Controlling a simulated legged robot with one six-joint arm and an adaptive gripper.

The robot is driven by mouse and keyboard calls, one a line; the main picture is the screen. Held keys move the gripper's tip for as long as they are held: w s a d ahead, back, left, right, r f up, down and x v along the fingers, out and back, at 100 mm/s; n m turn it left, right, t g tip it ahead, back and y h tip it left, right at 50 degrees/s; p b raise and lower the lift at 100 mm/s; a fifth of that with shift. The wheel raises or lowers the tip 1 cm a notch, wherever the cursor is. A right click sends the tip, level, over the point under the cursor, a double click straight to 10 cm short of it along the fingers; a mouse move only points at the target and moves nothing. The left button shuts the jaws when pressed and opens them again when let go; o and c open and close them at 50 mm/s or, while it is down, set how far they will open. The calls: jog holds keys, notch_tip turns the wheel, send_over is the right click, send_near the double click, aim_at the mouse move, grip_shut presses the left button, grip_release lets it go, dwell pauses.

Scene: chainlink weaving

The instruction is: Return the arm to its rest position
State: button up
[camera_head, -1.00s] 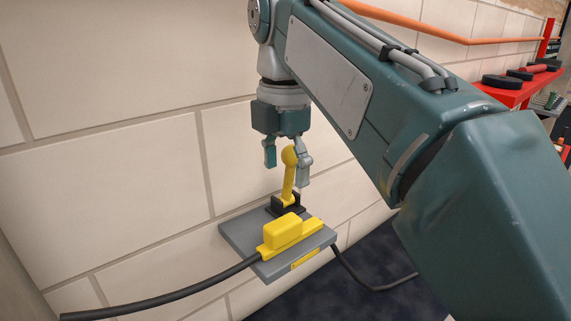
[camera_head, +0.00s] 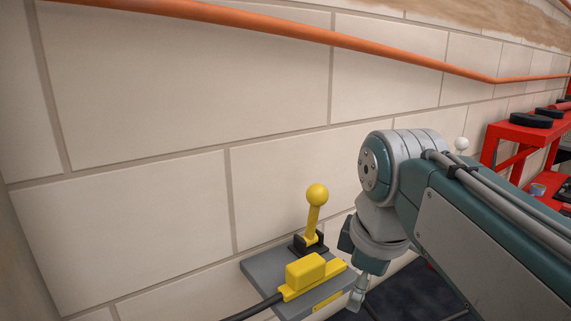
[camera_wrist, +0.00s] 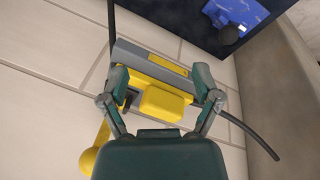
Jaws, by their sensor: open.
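My gripper (camera_head: 357,290) is to the right of the yellow lever in the head view, partly hidden by my own wrist. In the wrist view my gripper (camera_wrist: 163,85) shows two fingers spread apart with nothing held between them. The yellow lever (camera_head: 314,212) with a ball top stands up from a black mount on a grey plate (camera_head: 262,270) by the wall. Its ball also shows in the wrist view (camera_wrist: 89,160), to the left of my gripper. A yellow block (camera_head: 305,272) sits on the plate's front. The lever and gripper are apart.
A black cable (camera_head: 254,310) runs from the yellow block. An orange pipe (camera_head: 330,38) crosses the pale block wall (camera_head: 140,230). A red shelf (camera_head: 520,133) with dark round items stands at the right. A blue object (camera_wrist: 235,14) lies on the dark floor mat.

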jog(key=s+d+f+m+t, duration=0.1)
jog(key=s+d+f+m, duration=0.1)
jog(key=f+m, duration=0.4)
jog(key=s+d+f+m+t, duration=0.1)
jog(key=s+d+f+m, duration=0.1)
jog(key=s+f+m, duration=0.3)
notch_tip(320, 180, down, 3)
jog(key=shift+s+d+r+m+t, duration=0.15)
jog(key=shift+d+m+t, duration=0.25)
jog(key=shift+m, duration=0.4)
dwell(0.5)
